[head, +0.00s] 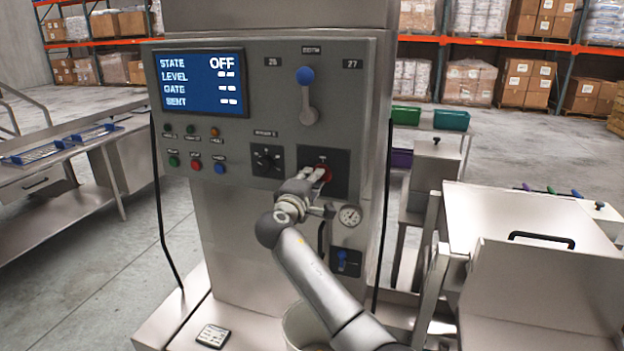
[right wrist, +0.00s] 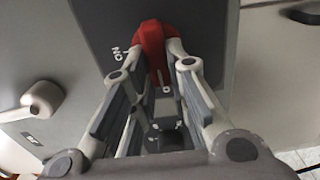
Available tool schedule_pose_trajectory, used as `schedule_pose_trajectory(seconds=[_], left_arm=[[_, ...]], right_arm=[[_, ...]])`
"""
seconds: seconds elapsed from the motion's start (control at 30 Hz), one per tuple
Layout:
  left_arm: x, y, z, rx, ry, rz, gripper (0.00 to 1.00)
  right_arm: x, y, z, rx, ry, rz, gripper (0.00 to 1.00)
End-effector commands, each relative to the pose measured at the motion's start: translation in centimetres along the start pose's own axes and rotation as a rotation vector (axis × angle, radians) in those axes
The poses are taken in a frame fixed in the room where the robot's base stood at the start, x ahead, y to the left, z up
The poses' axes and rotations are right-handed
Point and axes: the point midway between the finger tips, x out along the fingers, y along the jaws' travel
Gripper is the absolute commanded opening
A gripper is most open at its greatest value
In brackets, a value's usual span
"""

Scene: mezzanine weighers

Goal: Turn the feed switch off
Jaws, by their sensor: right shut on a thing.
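The feed switch is a red rotary knob (head: 322,172) on a dark plate (head: 338,186) at the lower right of the grey control panel. In the right wrist view the red knob (right wrist: 152,42) sits between the fingertips, with an "ON" mark on the plate beside it. My right gripper (head: 318,176) is shut on the red knob, and its fingers hide part of it. The right wrist view shows the same gripper (right wrist: 155,50) with a fingertip on each side of the knob. The display (head: 201,82) reads STATE OFF. My left gripper is out of view.
A blue-tipped lever (head: 306,92) is above the knob, and a black selector (head: 267,160) is left of it. A gauge (head: 350,215) and a small blue valve (head: 343,258) are below. A steel hopper (head: 530,225) stands to the right.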

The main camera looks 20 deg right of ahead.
Motion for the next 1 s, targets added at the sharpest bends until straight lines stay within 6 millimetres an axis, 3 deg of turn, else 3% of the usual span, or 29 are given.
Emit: schedule_pose_trajectory(seconds=[0.23, 0.27, 0.43, 0.77, 1.0], left_arm=[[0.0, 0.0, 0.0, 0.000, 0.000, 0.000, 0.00], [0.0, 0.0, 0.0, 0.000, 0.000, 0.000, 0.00], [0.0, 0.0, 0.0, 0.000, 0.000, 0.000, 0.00], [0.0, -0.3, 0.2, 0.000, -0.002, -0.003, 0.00], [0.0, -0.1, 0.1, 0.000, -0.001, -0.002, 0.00]], right_arm=[[-0.1, -0.1, -0.1, -0.004, 0.003, 0.000, 0.00], [-0.1, -0.1, -0.1, -0.004, 0.003, 0.000, 0.17], [0.0, -0.1, -0.1, -0.003, 0.002, 0.000, 0.38], [-0.1, -0.1, 0.0, -0.001, 0.001, 0.000, 0.38], [-2.6, -0.1, -0.1, 0.002, 0.004, -0.001, 0.38]])
